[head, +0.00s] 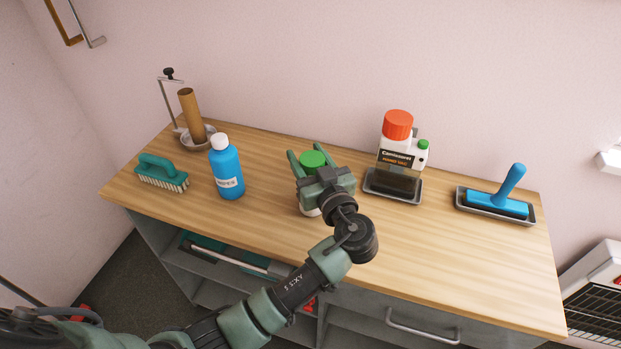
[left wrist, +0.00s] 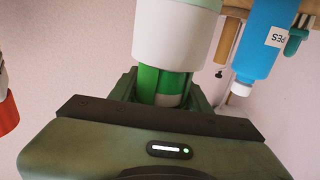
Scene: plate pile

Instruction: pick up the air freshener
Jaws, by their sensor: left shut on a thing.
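The air freshener (head: 312,159) is a can with a green cap and a white body, near the middle of the bench top. My left gripper (head: 306,153) is shut on it, with one finger on each side near the cap. The gripper body hides most of the can in the head view. In the left wrist view the can (left wrist: 175,38) appears upside down, with its green end between the fingers. I cannot tell whether its base touches the bench. My right gripper is not in view.
On the wooden bench (head: 450,270) a blue bottle (head: 226,172), a green brush (head: 160,172) and a paper-roll holder (head: 196,135) stand to the left. A red-capped container (head: 398,125) on a tray is close on the right. A blue-handled tool (head: 510,185) lies farther right.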

